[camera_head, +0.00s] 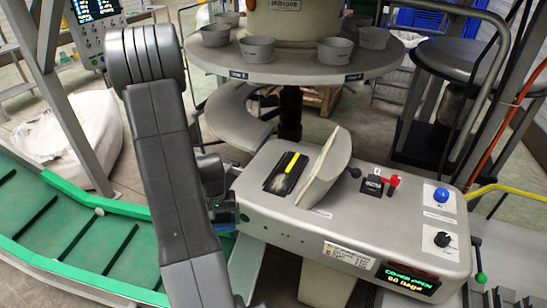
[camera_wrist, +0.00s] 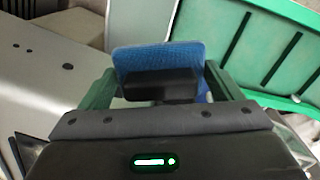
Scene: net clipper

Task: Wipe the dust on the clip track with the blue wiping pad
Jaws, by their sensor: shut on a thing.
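The blue wiping pad (camera_wrist: 165,60) shows in the wrist view, with a black handle behind it. My gripper (camera_wrist: 160,87) is shut on that handle between its two green fingers. The clip track (camera_head: 271,187) appears to be the dark strip on top of the grey machine in the head view, with a yellow bar along it and a pale dusty patch near its lower end. In the head view my arm stands left of the machine. The pad and my gripper are largely hidden there, so I cannot tell their exact gap to the track.
A curved light plate (camera_head: 328,172) rises just right of the track. A red lever (camera_head: 391,183) and a blue button (camera_head: 441,194) sit farther right on the grey machine (camera_head: 330,228). A green conveyor (camera_head: 75,225) lies left. A round table (camera_head: 290,70) with several grey cups stands behind.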

